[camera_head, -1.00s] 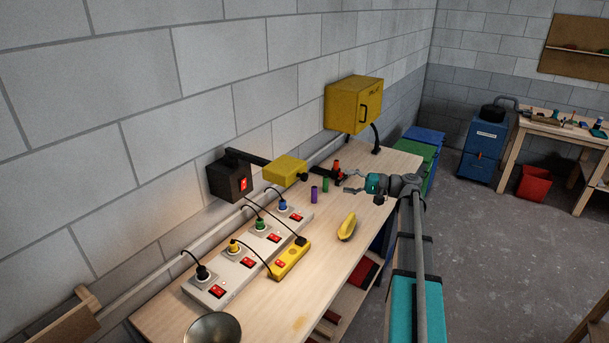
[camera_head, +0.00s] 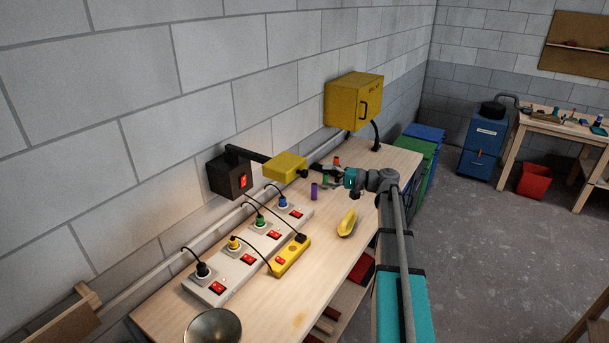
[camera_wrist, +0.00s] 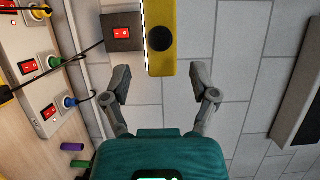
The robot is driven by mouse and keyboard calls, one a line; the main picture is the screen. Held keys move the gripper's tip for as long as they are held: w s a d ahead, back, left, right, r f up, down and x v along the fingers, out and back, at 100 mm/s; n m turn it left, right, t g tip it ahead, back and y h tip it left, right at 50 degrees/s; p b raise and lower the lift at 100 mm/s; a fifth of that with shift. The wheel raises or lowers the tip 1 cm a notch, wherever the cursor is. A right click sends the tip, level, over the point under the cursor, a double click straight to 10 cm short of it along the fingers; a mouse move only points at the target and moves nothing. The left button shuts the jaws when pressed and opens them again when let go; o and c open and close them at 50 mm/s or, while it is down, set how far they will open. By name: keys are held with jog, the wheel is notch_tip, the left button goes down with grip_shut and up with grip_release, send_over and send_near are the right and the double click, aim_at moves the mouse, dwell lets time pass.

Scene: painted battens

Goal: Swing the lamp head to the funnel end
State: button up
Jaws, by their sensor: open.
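The lamp head, a yellow box (camera_head: 289,166), hangs over the bench on a black arm from a dark wall box (camera_head: 228,177) with a red switch. A dark knob (camera_head: 304,174) is at its right end. In the wrist view the lamp head (camera_wrist: 161,64) lies ahead of my gripper (camera_wrist: 162,80), its near end roughly between the fingertips. The fingers are open and touch nothing that I can see. In the head view my gripper (camera_head: 325,174) is just right of the lamp head. A round metal dish, probably the funnel (camera_head: 213,327), is at the bench's near end.
A white power strip (camera_head: 234,268) with several plugs and red switches lies below the lamp. A yellow strip (camera_head: 291,257), a yellow banana-like object (camera_head: 347,223) and a purple cylinder (camera_head: 314,191) are on the bench. A yellow cabinet (camera_head: 345,103) is on the wall.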

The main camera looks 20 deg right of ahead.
aim_at(307, 174)
jog(key=shift+x, duration=3.6)
jog(key=shift+s, duration=0.1)
grip_shut()
